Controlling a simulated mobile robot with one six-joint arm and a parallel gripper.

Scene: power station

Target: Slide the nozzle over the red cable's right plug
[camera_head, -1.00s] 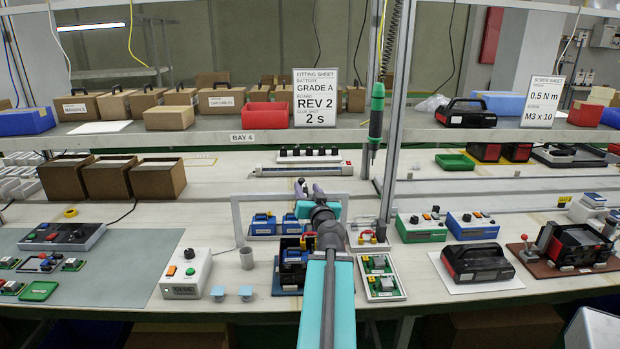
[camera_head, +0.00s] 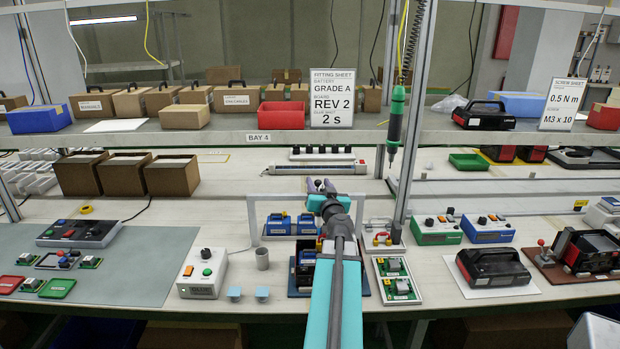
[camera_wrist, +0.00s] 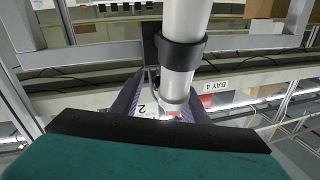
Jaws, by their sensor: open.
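My gripper (camera_head: 320,185) is open, its purple fingers pointing away over the bench, above the back of the grey arch frame. In the wrist view the fingers (camera_wrist: 160,100) spread on either side of a pale cylinder (camera_wrist: 180,80) with a black collar. I cannot tell whether this is the nozzle or whether the fingers touch it. A small red arc (camera_head: 382,238), perhaps the red cable, sits on a pale base to the right of my arm. Its plugs are too small to make out. My arm covers part of the bench between.
Blue cases (camera_head: 278,224) stand under the grey arch frame (camera_head: 254,218). A green board tray (camera_head: 397,280) lies right of my arm. A green screwdriver (camera_head: 395,115) hangs before the shelf near a grey post (camera_head: 409,130). A white control box (camera_head: 203,273) stands at left.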

